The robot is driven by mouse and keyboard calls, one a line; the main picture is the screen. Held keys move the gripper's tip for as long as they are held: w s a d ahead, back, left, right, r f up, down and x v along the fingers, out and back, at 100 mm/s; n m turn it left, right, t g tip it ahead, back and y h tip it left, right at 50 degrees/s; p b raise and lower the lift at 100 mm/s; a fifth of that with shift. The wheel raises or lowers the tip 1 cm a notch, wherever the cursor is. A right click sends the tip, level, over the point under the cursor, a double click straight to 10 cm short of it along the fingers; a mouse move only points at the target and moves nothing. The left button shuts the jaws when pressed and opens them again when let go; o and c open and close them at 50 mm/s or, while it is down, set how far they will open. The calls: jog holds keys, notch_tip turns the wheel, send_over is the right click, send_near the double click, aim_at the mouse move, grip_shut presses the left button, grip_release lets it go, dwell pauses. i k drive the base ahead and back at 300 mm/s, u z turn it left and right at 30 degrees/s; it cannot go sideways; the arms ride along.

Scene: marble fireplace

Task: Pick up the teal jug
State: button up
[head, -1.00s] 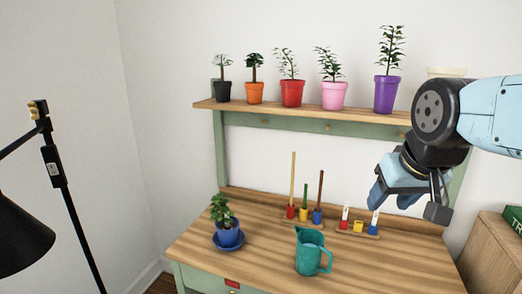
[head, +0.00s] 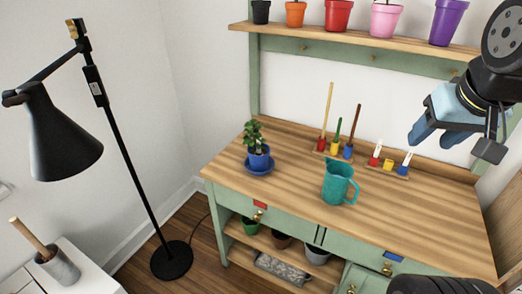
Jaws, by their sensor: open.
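The teal jug (head: 338,183) stands upright on the wooden bench top (head: 420,215), with its handle on the right side. My gripper (head: 448,142) hangs in the air at the right of the head view, above and to the right of the jug and apart from it. Its blue fingers are spread and nothing shows between them.
A blue potted plant (head: 258,158) on a saucer stands left of the jug. Coloured holders with sticks (head: 336,147) and a second rack (head: 389,163) stand behind it. A shelf of pots (head: 340,38) hangs above. A black lamp (head: 60,135) stands at the left.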

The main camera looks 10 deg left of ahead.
aim_at(338, 185)
jog(key=u, duration=0.3)
jog(key=k, duration=1.3)
jog(key=z, duration=0.85)
jog(key=i, duration=1.05)
jog(key=u, duration=0.05)
